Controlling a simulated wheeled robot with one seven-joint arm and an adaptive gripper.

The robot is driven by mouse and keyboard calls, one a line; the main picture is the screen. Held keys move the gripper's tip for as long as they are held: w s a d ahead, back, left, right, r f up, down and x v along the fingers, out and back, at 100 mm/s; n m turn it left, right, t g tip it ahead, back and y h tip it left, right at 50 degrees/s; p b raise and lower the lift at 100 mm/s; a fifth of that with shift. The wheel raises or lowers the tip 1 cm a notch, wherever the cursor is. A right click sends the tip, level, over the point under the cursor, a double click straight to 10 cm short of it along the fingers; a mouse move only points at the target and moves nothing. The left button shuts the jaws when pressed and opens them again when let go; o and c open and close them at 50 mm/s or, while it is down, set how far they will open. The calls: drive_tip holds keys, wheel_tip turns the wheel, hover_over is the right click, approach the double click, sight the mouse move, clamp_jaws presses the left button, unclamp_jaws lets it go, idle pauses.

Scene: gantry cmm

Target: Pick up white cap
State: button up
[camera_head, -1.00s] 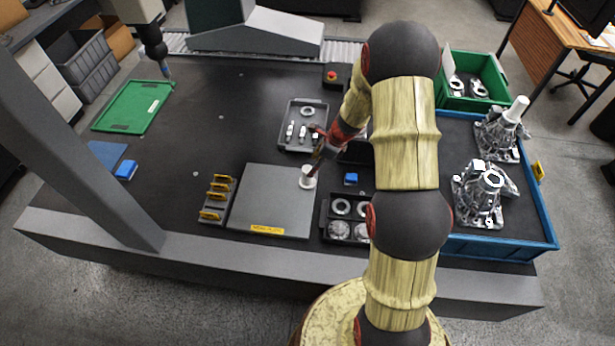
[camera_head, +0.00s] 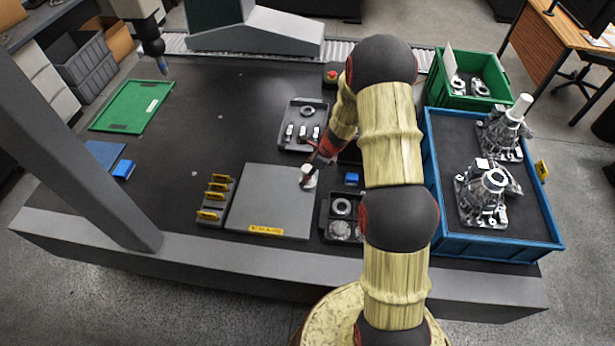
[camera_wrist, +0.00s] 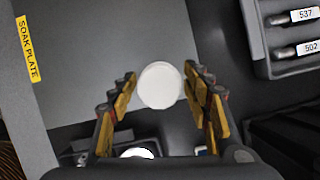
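The white cap (camera_head: 308,180) is a short white cylinder at the right edge of the grey soak plate (camera_head: 262,190). In the wrist view the white cap (camera_wrist: 160,86) appears as a round white top near the middle, between the fingertips of my gripper (camera_wrist: 160,80). The fingers are spread on either side of it, with small gaps showing. In the head view my gripper (camera_head: 314,164) is just above and beside the cap, small and partly hard to make out. Contact with the cap cannot be seen.
A dark tray (camera_head: 327,237) with rings and discs is right of the plate. A grey tray (camera_head: 285,138) with labelled parts lies behind. A rack with yellow tags (camera_head: 216,196) stands left. A blue crate (camera_head: 497,249) with castings is right.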

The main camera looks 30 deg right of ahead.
drive_tip(key=c, duration=0.9)
